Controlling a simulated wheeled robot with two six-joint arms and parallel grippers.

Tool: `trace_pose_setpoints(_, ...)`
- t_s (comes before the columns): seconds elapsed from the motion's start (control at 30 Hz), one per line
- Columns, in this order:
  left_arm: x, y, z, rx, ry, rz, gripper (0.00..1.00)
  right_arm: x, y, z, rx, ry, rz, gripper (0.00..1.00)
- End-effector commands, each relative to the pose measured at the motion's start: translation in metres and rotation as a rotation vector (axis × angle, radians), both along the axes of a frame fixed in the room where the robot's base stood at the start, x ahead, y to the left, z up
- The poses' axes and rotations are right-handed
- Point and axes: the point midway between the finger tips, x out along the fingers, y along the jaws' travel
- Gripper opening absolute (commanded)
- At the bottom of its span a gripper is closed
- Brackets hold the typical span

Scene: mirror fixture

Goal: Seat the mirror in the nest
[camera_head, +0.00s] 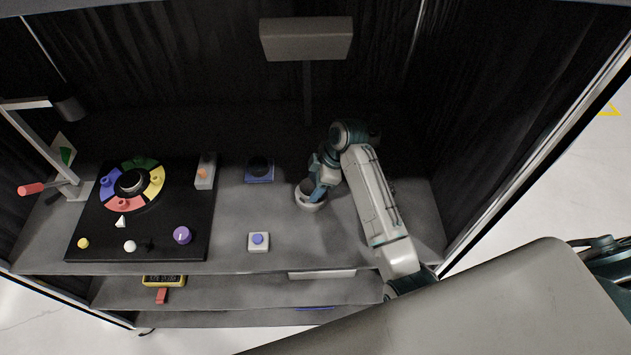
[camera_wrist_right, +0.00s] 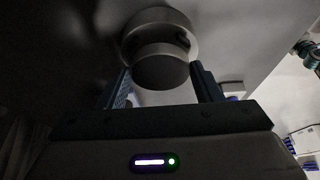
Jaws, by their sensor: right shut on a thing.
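My right gripper (camera_head: 318,190) reaches down over a pale round cup-like holder (camera_head: 311,206) on the tabletop. In the right wrist view, my right gripper (camera_wrist_right: 162,82) is shut on a short dark grey round piece, seemingly the mirror (camera_wrist_right: 162,70). A lighter round rim (camera_wrist_right: 157,20) lies just beyond this piece. I cannot tell whether the piece sits inside the rim or just clear of it. In the head view the gripper hides the held piece. A blue square base with a dark round top (camera_head: 260,170) stands left of the holder; I cannot tell which is the nest. My left gripper is out of view.
A white box with a blue button (camera_head: 258,241) is near the front edge. A black board (camera_head: 100,225) with a coloured ring and knobs fills the left side. A small switch box (camera_head: 205,172) stands on its right edge. A lamp panel (camera_head: 305,39) rises behind. Dark curtains enclose the table.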

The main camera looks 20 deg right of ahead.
Motion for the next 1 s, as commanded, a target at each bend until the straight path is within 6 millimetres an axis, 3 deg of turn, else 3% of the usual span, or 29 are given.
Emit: trace_pose_setpoints(1.0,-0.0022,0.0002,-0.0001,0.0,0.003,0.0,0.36,0.0,0.0002,-0.0072,0.001,-0.001,0.0,0.33)
